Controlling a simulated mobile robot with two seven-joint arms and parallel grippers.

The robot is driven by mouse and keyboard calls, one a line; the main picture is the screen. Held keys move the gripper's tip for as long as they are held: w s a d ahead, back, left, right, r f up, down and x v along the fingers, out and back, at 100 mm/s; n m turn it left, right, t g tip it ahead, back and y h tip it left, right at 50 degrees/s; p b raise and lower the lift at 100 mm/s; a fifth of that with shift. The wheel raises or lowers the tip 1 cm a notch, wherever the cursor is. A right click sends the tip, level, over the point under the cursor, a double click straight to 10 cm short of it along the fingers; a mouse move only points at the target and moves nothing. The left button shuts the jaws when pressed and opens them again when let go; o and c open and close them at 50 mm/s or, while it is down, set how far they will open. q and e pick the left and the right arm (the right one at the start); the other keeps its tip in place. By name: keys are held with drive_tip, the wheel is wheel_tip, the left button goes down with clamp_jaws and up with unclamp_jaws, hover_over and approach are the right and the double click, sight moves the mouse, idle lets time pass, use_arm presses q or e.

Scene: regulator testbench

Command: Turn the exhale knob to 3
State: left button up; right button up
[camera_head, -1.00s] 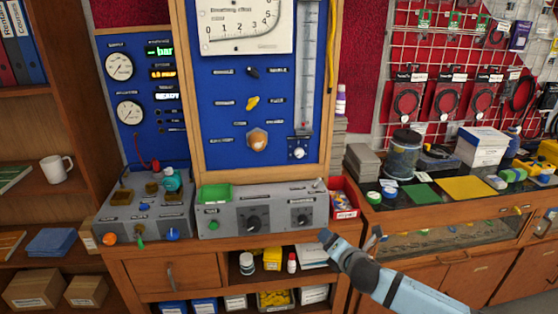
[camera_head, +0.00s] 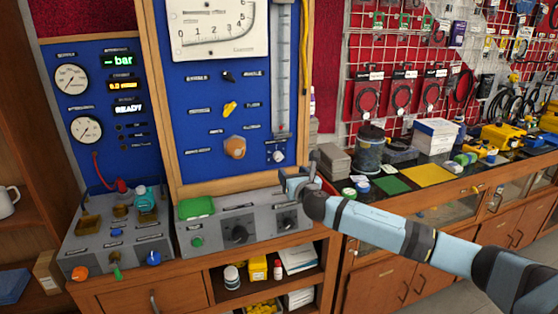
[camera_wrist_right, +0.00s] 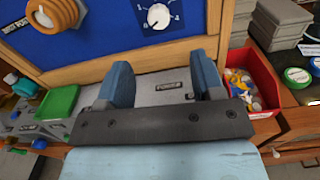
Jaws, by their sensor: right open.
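Two black knobs, a left one (camera_head: 238,233) and a right one (camera_head: 289,223), are on the front of a grey control box (camera_head: 212,235). A small white dial knob (camera_head: 277,156) sits low on the blue panel; the wrist view shows this dial (camera_wrist_right: 158,17) with numbers around it. I cannot read which knob is labelled exhale. My right gripper (camera_head: 298,182) is open and empty above the right end of the box, below the white dial. Its spread fingers (camera_wrist_right: 162,84) show the box top between them in the wrist view. My left gripper is out of view.
A green tray (camera_head: 196,207) lies on the box's left end. A red bin (camera_wrist_right: 255,80) of small parts stands right of the gripper. The wooden panel frame (camera_head: 225,184) rises behind. Another grey unit (camera_head: 117,235) with small knobs stands left.

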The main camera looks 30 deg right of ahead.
sight(279, 158)
drive_tip(key=x, duration=1)
drive_tip(key=shift+w+a, duration=0.15)
drive_tip(key=shift+w, duration=0.05)
drive_tip(key=c, duration=0.9)
